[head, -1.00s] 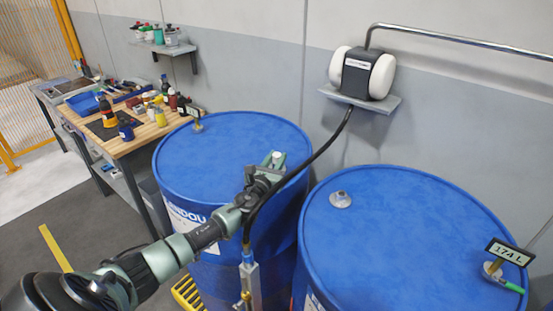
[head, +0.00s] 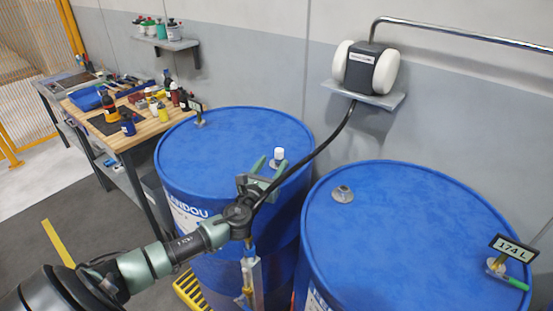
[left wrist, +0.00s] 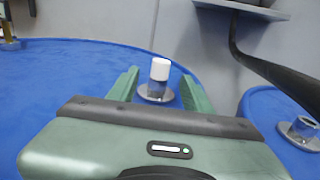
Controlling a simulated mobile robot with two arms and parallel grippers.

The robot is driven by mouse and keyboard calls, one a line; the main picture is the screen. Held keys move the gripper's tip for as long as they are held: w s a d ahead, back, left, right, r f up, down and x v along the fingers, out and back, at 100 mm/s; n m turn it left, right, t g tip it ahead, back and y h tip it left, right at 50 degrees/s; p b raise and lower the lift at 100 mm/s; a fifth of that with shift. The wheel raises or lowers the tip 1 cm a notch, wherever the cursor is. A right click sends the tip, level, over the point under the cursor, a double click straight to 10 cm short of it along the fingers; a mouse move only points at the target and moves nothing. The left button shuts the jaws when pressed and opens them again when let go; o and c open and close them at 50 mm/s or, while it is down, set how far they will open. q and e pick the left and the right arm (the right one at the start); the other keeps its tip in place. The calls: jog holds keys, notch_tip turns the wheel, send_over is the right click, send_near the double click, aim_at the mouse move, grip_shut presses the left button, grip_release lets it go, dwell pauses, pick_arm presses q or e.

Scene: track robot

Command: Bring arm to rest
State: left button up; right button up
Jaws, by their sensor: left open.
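My left gripper (head: 268,170) is open over the near right part of the left blue drum's top. In the left wrist view its two green fingers (left wrist: 160,92) stand apart, with nothing held between them. A white cap (head: 279,154) sits on a metal bung fitting on the left drum (head: 225,140), just beyond the fingertips. The cap also shows in the left wrist view (left wrist: 160,69), framed between the fingers and apart from them. My right gripper is in neither view.
The right blue drum (head: 420,225) carries an open metal fitting (head: 342,194) and a 174 L display (head: 514,249). A black hose (head: 318,153) runs from a white and black wall unit (head: 366,70) down past my left gripper. A workbench (head: 150,124) with bottles stands at the left.

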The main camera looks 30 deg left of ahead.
pick_arm(q)
jog(key=shift+v, duration=0.85)
